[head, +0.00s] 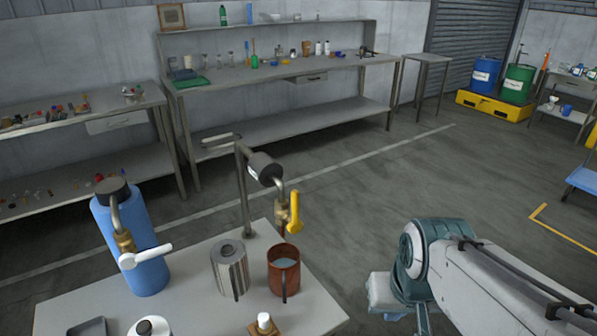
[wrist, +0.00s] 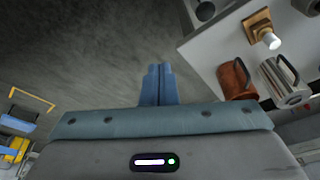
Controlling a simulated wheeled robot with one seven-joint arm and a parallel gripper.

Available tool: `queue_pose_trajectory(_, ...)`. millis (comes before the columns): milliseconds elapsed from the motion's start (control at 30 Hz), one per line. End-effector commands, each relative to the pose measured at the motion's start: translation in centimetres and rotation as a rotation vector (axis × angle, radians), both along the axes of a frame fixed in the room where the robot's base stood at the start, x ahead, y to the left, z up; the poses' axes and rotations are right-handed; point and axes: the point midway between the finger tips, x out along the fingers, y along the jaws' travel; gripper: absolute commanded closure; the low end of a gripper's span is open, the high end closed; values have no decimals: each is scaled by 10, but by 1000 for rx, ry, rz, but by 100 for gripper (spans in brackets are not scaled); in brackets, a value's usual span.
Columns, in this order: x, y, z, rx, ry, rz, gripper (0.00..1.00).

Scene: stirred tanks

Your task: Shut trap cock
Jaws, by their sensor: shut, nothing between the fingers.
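Two cocks show in the head view; no readable label tells which is the trap cock. One has a yellow handle (head: 295,212), standing roughly upright beside its outlet, on a bent pipe from a small grey cylinder (head: 264,169) on a metal stand. The other is a brass cock (head: 124,242) at a blue vessel (head: 146,232), its white lever (head: 146,256) sticking out to the right. My gripper (wrist: 157,70) is shut and empty in the wrist view, over floor beside the table. In the head view my arm is right of both cocks, well apart.
A copper mug (head: 284,272) holding liquid stands below the yellow handle, beside a steel vessel (head: 230,271). Benches (head: 280,75) line the back wall. Open floor lies behind and right.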

Motion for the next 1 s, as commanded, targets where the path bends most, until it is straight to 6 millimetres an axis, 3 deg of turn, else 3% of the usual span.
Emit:
queue_pose_trajectory(333, 0, 0, 1, 1, 0, 0, 100)
queue_pose_trajectory(467, 11, 3, 15, 29, 14, 21, 100)
queue_pose_trajectory(567, 33, 10, 42, 92, 37, 74, 100)
queue_pose_trajectory(800, 113, 30, 127, 327, 28, 319, 100)
queue_pose_trajectory(1000, 162, 37, 175, 457, -54, 500, 100)
